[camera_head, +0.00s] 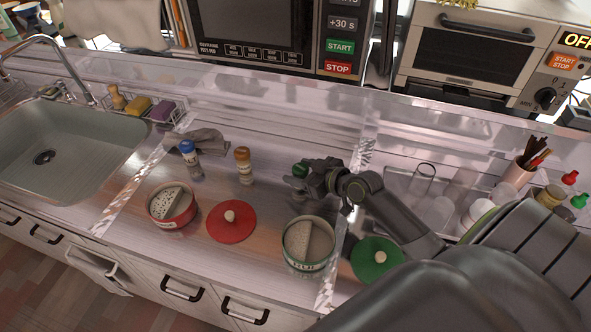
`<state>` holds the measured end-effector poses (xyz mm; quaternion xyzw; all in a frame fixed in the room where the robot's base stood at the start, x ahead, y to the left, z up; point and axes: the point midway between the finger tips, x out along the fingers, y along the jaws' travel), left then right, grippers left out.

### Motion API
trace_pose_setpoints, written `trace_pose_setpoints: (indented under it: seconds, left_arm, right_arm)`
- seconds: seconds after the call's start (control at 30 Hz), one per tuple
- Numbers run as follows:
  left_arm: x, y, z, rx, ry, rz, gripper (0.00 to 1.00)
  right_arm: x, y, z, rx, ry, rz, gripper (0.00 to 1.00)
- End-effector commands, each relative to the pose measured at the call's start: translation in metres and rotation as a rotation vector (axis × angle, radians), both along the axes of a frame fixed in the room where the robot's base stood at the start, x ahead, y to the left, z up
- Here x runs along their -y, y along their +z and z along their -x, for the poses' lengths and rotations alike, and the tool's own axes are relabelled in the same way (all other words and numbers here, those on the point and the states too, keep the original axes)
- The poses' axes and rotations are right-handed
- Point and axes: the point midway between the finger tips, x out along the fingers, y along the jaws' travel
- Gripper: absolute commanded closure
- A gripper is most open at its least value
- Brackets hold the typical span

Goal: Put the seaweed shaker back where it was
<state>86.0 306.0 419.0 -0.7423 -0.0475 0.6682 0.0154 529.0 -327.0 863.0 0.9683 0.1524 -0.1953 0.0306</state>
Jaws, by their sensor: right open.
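A shaker with a green cap (300,169) stands on the counter right at the fingertips of my right gripper (312,177), which is open; its body is mostly hidden by the gripper. My right arm reaches in from the lower right. To the left stand an upright shaker with a brown cap (244,166) and one with a blue cap (191,158). I cannot read labels, so which one is the seaweed shaker is unclear. My left gripper is not seen.
A red pot (162,222), red lid (231,230), green pot (293,267) and green lid (371,266) lie in front. A sink (90,165) is left; glasses and bottles crowd the right.

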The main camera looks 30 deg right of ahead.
Motion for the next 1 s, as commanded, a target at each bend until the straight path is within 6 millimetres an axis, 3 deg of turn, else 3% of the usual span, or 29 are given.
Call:
trace_pose_setpoints:
  seconds: [0.2, 0.43, 0.63, 1.0]
  left_arm:
    - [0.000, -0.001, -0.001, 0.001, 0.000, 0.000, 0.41]
    - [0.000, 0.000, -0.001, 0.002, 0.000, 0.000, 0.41]
    - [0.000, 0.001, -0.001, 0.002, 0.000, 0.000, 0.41]
    - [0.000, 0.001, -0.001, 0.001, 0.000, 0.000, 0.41]
  right_arm:
    - [0.014, 0.018, 0.044, -0.003, 0.003, 0.005, 0.41]
    - [0.024, 0.033, 0.075, -0.002, 0.001, 0.004, 0.41]
    - [0.027, 0.038, 0.086, 0.000, 0.002, 0.001, 0.41]
    - [0.027, 0.039, 0.087, 0.001, 0.002, -0.001, 0.41]
